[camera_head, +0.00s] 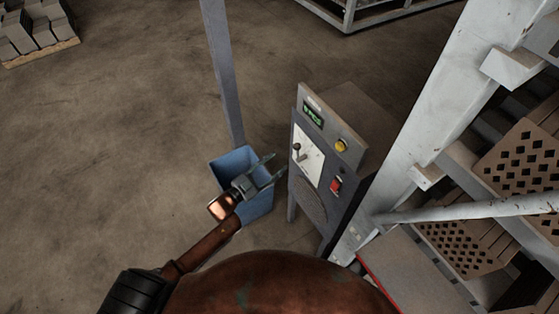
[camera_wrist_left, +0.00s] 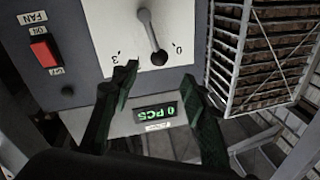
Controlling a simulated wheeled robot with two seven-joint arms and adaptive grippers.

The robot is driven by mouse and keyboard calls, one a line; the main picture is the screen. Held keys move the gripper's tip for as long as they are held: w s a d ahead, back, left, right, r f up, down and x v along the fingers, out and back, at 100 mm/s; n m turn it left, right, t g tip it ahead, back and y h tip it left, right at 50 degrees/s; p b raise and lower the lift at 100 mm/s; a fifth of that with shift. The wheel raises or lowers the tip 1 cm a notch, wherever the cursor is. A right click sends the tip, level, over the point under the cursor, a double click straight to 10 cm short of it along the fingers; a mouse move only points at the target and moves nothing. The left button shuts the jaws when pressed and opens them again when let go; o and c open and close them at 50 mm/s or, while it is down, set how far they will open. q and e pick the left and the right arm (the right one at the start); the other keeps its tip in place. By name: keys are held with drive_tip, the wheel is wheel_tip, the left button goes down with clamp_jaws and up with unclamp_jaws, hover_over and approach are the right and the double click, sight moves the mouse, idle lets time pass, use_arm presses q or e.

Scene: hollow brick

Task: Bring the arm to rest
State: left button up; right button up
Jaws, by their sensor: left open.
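My left gripper (camera_head: 276,167) is open in front of the control panel (camera_head: 324,135), with nothing between its fingers. In the head view it is to the left of the panel's lever (camera_head: 299,150) and apart from it. In the left wrist view the two dark fingers (camera_wrist_left: 160,78) point towards the panel, with the lever (camera_wrist_left: 152,35) beyond the tips. The lever stands on a white plate marked 0 and 3. A green display (camera_wrist_left: 157,112) reads "0 PCS". My right gripper is not in view.
A blue bin (camera_head: 228,168) stands below my left gripper beside a grey post (camera_head: 222,70). The panel carries a yellow button (camera_head: 341,145) and a red switch (camera_head: 336,185); the wrist view labels this switch FAN. Racks with perforated bricks (camera_head: 522,150) fill the right.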

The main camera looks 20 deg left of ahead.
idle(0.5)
use_arm(q)
drive_tip(key=s+a+f+n+g+y+b, duration=0.1)
drive_tip(key=a+f+n+y, duration=0.2)
drive_tip(key=f, duration=0.7)
drive_tip(key=s+a+f+g+y+b, duration=0.15)
drive_tip(key=a+f, duration=0.35)
drive_tip(key=f, duration=0.5)
drive_tip(key=s+a+f+n+g+y, duration=0.1)
drive_tip(key=s+a+f+g+y, duration=0.15)
drive_tip(key=s+f, duration=0.55)
drive_tip(key=s+a+f+n+g+y, duration=0.1)
drive_tip(key=s+a+f+n, duration=0.3)
drive_tip(key=f, duration=0.9)
drive_tip(key=s+f+g+b, duration=0.1)
drive_tip(key=s+f+g, duration=0.2)
drive_tip(key=s+f, duration=0.4)
drive_tip(key=s+d+f+g+y+b, duration=0.1)
drive_tip(key=s+f+g, duration=0.2)
drive_tip(key=s+f, duration=0.5)
drive_tip(key=s+f+g+y, duration=0.1)
drive_tip(key=s+f+g, duration=0.2)
drive_tip(key=s, duration=2.3)
wheel_tip(320, 180, down, 4)
drive_tip(key=shift+d+f+n+b, duration=0.2)
drive_tip(key=shift+f+n+b, duration=0.05)
drive_tip(key=shift+n+b, duration=0.15)
